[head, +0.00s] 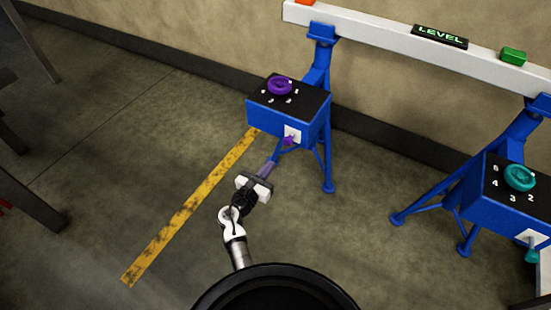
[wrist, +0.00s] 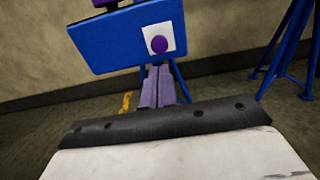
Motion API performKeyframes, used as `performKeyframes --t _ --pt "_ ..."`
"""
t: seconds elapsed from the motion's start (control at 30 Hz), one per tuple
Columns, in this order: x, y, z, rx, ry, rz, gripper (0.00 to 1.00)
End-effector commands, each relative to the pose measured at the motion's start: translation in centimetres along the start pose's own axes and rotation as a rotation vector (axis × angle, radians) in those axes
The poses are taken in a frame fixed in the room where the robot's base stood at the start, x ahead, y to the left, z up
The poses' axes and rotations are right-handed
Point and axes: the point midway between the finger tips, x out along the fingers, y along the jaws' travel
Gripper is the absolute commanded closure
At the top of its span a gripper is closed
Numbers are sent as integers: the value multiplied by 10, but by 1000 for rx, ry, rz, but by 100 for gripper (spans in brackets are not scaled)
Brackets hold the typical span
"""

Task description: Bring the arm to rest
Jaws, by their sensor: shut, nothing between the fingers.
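My gripper (head: 269,166) reaches up from the bottom middle of the head view. Its purple-grey fingers are together and hold nothing. In the wrist view the closed fingers (wrist: 158,87) point toward the front of a blue jack box. That box (head: 312,123) stands on a blue stand and has a purple dial (head: 279,86) on its black numbered top. A purple knob (head: 288,140) sits on a white plate on its front and also shows in the wrist view (wrist: 159,45). The fingertips are just below and in front of the knob; in the wrist view they look apart from it.
A second blue box with a teal dial (head: 519,177) stands at the right. A white beam (head: 375,30) with a lit LEVEL sign (head: 440,36) spans the stands along the wall. A yellow floor stripe (head: 190,206) lies left of my arm. Dark furniture legs stand far left; the left floor is open.

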Motion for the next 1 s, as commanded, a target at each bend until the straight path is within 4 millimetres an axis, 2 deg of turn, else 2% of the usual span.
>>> performKeyframes --t 0.1,0.23,0.57,0.67,0.77,0.83,0.97,1.0 --pt "-23 0 -2 -1 0 2 100" --pt "-38 0 -1 -1 0 1 100" --pt "-45 0 0 -1 0 0 100" --pt "-45 10 7 46 3 23 100" --pt "-48 42 31 214 22 101 100" --pt "-54 76 58 398 50 193 100" --pt "-79 143 127 795 132 406 100" --pt "-90 161 149 913 164 474 100"
